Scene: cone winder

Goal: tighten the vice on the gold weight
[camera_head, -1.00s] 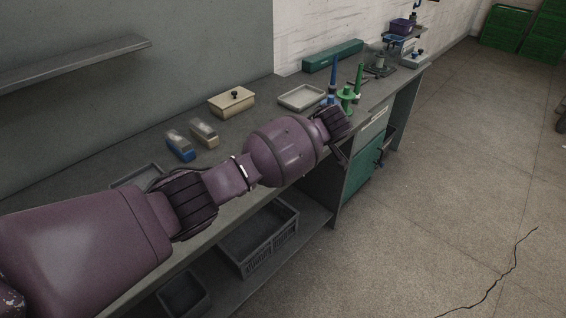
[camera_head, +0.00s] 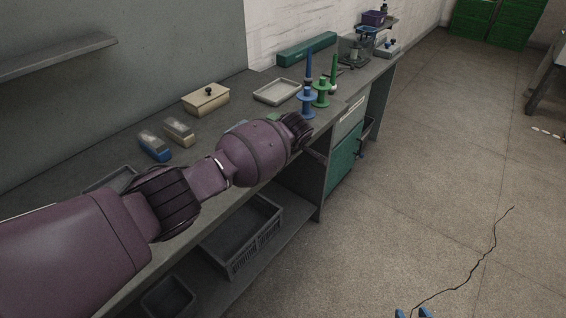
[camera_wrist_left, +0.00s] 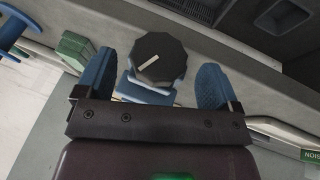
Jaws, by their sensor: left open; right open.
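In the left wrist view, a dark faceted knob (camera_wrist_left: 158,57) with a pale line sits on a blue body (camera_wrist_left: 145,92), which looks like the vice. My left gripper (camera_wrist_left: 156,66) is open, with one blue finger on each side of the knob. I cannot tell whether either finger touches it. In the head view my left arm reaches over the bench and hides the left gripper and the vice. The gold weight is not visible in either view.
On the bench (camera_head: 75,168) are a blue spool (camera_head: 308,98), a green spool (camera_head: 322,92), a pale tray (camera_head: 277,91), a beige box (camera_head: 205,99) and two small blocks (camera_head: 154,146). A green block (camera_wrist_left: 75,47) is left of the left gripper. A grey crate (camera_head: 243,236) stands below.

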